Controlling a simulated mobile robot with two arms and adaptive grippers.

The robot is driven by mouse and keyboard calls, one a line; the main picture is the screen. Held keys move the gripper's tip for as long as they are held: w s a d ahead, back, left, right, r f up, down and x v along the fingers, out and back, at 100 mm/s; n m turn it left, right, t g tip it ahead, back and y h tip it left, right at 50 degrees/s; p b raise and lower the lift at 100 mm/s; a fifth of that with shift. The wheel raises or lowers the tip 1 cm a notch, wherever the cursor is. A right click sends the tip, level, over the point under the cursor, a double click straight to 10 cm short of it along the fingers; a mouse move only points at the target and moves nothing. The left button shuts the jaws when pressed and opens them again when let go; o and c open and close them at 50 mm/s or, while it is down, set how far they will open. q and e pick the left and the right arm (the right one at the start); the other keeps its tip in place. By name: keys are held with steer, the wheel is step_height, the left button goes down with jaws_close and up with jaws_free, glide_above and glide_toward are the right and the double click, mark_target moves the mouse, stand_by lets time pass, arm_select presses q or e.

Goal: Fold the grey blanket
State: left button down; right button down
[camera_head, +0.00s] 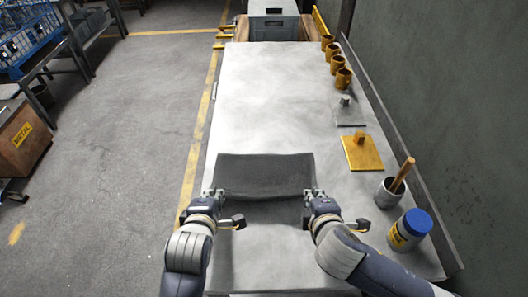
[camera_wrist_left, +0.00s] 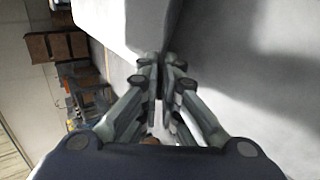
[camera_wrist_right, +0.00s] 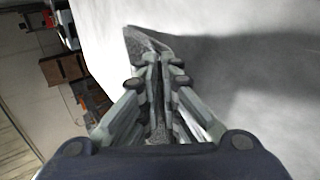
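The grey blanket (camera_head: 265,167) lies across the near part of the light table, its near edge raised and sagging between my two grippers. My left gripper (camera_head: 217,192) is at its near left corner, fingers drawn together; in the left wrist view (camera_wrist_left: 161,66) a thin dark strip shows between the fingertips. My right gripper (camera_head: 309,193) is at the near right corner, shut on the cloth. In the right wrist view the blanket (camera_wrist_right: 139,42) shows as a dark corner beyond the fingertips. The cloth inside the grips is mostly hidden.
Along the table's (camera_head: 262,95) right side stand orange mugs (camera_head: 332,53), a yellow plate with a block (camera_head: 362,154), a grey cup with a wooden handle (camera_head: 390,191) and a blue-lidded jar (camera_head: 411,229). The table beyond the blanket is clear. A wall rises at right.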

arm_select(q)
steer(key=c, duration=1.5)
jaws_free()
arm_select(e)
steer(key=c, duration=1.5)
jaws_free()
